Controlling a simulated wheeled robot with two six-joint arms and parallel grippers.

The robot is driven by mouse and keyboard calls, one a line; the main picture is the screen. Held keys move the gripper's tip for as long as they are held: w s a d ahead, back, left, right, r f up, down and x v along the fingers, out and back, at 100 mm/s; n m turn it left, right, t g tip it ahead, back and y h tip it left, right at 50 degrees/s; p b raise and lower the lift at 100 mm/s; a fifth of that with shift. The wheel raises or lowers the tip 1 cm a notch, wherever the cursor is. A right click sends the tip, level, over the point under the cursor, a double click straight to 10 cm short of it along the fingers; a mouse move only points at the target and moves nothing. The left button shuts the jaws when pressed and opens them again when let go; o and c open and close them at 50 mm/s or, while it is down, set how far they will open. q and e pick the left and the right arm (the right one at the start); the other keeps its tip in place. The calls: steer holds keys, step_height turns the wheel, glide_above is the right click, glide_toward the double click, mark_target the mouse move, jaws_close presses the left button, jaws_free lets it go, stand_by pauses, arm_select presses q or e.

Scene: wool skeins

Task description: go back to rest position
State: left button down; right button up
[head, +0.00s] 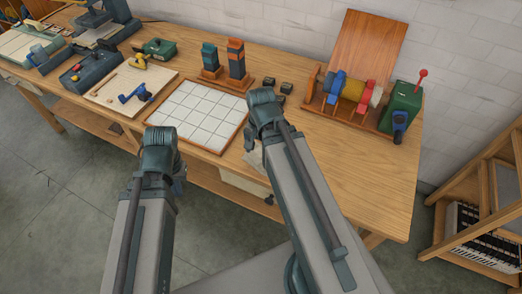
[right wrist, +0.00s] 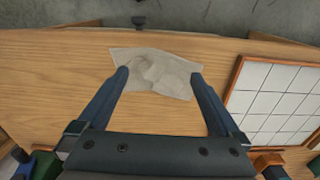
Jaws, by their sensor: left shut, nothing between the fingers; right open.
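My left gripper (head: 179,186) is mostly hidden behind its own arm in the head view, low in front of the table's front edge. It is shut and empty. My right gripper (right wrist: 160,75) is open in the right wrist view, with its two dark fingers spread wide and pointing down at the table. Below and between the fingertips lies a crumpled grey cloth-like piece (right wrist: 155,72) on the wood. In the head view the right arm hides most of this gripper.
A white tiled board (head: 197,113) lies on the wooden table (head: 375,185), left of my right gripper. A rack with coloured spools (head: 352,90) and a green crank box (head: 402,105) stand at the back right. The table's right front part is clear. A wooden shelf (head: 490,200) stands at right.

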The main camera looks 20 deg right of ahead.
stand_by(0.4)
steer(key=s+a+n+h, duration=0.1)
steer(key=s+a+n, duration=0.1)
steer(key=a+n, duration=1.2)
steer(key=shift+s+a, duration=0.4)
steer(key=shift+a, duration=0.55)
